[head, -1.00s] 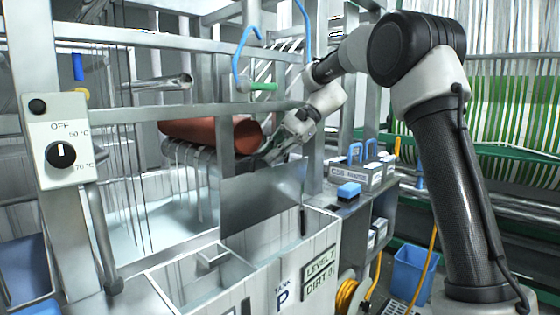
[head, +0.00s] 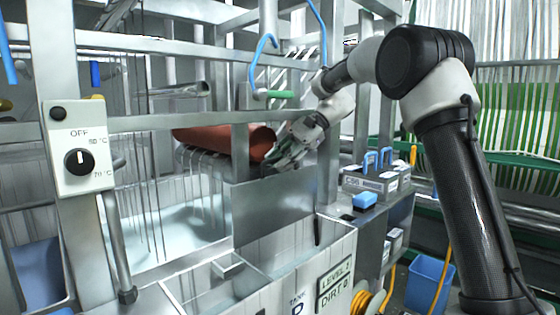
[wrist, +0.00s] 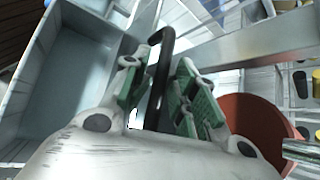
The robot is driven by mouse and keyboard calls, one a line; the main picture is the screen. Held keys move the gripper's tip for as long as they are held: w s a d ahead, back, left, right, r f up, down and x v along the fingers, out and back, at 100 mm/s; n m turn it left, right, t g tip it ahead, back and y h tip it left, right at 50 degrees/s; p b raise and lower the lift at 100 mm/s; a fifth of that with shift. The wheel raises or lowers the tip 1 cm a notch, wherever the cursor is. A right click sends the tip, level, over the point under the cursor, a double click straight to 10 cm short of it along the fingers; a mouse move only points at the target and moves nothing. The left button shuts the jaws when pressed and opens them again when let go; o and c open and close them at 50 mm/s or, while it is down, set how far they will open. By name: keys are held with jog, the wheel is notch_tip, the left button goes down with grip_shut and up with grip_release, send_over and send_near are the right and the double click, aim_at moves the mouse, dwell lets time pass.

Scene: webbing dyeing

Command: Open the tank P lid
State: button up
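Tank P, a white-walled tank (head: 335,262) with its label low in the head view, shows an uncovered compartment. A flat grey metal plate (head: 272,212), apparently its lid, stands steeply upright at the tank's back edge. My gripper (head: 282,160) is just above and behind the plate's top. In the wrist view my gripper (wrist: 159,70) has its green-padded fingers spread, one each side of a black bar handle (wrist: 163,48). Light shows beside the bar, so the fingers do not seem closed on it. How the handle joins the plate is hidden.
A dark red roller (head: 220,138) lies close left of my gripper; it also shows in the wrist view (wrist: 257,122). Steel frame posts (head: 268,95) surround the gripper.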

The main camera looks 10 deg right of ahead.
jog(key=shift+d, duration=0.1)
jog(key=v, duration=1.1)
jog(key=shift+d+r, duration=0.25)
jog(key=shift+d, duration=0.1)
jog(key=shift+w, duration=0.1)
